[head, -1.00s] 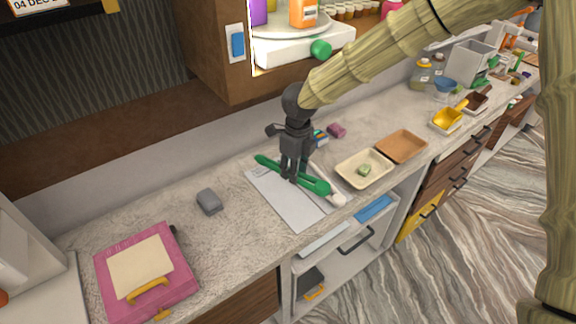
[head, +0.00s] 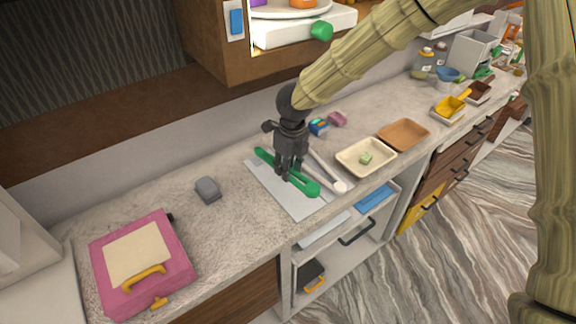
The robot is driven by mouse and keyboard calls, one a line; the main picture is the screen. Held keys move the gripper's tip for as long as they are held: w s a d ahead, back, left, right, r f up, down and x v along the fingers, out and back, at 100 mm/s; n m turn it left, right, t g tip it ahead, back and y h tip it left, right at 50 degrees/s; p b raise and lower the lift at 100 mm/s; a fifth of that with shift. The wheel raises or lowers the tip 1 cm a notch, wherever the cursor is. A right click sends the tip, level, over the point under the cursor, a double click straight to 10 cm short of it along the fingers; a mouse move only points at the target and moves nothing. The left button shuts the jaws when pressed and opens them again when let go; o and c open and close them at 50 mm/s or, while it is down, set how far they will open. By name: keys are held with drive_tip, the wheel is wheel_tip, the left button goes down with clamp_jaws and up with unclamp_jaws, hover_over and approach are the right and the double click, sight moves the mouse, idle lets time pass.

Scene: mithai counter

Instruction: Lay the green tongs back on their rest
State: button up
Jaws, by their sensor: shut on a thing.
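My gripper (head: 287,175) points down over the counter, shut on the green tongs (head: 304,186) near their middle. The tongs lie slantwise across a pale grey-white sheet or board (head: 287,202), one end to the back left, the other to the front right. They look at or just above its surface; I cannot tell whether they touch it. A long pale piece with a rounded white end (head: 340,187) lies along the right side of the sheet, partly behind the gripper. I cannot make out which part is the rest.
A cream tray (head: 345,168) with a small green piece and a brown tray (head: 403,134) stand to the right. Small coloured blocks (head: 319,126) lie behind. A grey block (head: 208,189) and pink box (head: 182,262) are left. An upper cabinet (head: 205,40) overhangs behind.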

wheel_tip(320, 180, down, 4)
drive_tip(key=b, duration=0.3)
drive_tip(key=shift+f, duration=1.6)
drive_tip(key=o, duration=2.1)
drive_tip(key=shift+o, duration=0.2)
wheel_tip(320, 180, up, 12)
drive_tip(key=shift+s+d, duration=0.4)
drive_tip(key=shift+s, duration=0.05)
